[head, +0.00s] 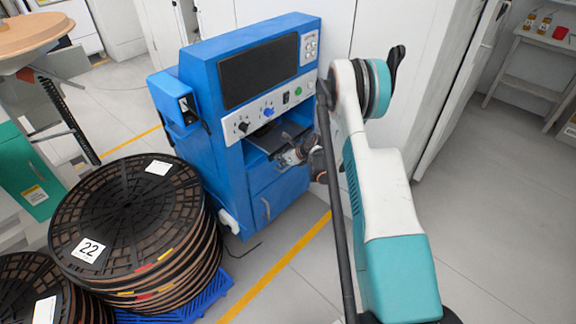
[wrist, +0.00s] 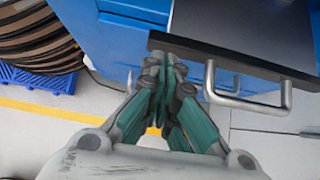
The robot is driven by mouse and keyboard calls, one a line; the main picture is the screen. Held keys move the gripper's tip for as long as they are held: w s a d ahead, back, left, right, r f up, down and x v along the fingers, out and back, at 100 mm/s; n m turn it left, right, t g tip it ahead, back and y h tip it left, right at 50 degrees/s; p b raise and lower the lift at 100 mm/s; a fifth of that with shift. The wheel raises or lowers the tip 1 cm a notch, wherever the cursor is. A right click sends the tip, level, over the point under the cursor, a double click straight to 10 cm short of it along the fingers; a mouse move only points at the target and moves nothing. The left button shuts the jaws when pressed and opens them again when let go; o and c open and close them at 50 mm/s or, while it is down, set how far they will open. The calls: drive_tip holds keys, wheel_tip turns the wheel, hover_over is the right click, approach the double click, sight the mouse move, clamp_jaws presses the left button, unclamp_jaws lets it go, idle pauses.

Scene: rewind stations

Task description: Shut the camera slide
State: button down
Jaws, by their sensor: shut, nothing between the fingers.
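The camera slide (head: 282,134) is a dark tray in the opening of the blue machine (head: 220,100), below its screen and control panel. In the wrist view the slide's black front bar (wrist: 225,58) sticks out from the blue body, so it stands at least partly open. A metal bar handle (wrist: 248,99) is on that front. My gripper (wrist: 165,63) is shut and empty, its fingertips close to the left end of the front bar, left of the handle. I cannot tell whether they touch it. In the head view my gripper (head: 297,155) is partly hidden by my arm.
A stack of large dark reels (head: 130,215) on a blue pallet (head: 207,295) stands left of the machine. White cabinets (head: 405,110) stand behind and to the right. A yellow line (head: 275,270) crosses the open grey floor in front.

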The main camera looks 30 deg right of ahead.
sight(270, 153)
drive_tip(key=shift+w+a, duration=0.1)
drive_tip(key=shift+w, duration=0.2)
drive_tip(key=w, duration=0.2)
drive_tip(key=w+a, duration=0.2)
drive_tip(key=w, duration=0.1)
drive_tip(key=shift+w, duration=0.3)
drive_tip(key=shift+s, duration=0.1)
drive_tip(key=shift+s+d, duration=0.1)
drive_tip(key=shift+s, duration=0.05)
drive_tip(key=s+f+p+v, duration=0.1)
drive_tip(key=p+v, duration=0.2)
drive_tip(key=v, duration=0.9)
drive_tip(key=shift+s+d+p, duration=0.35)
drive_tip(key=shift+s, duration=0.2)
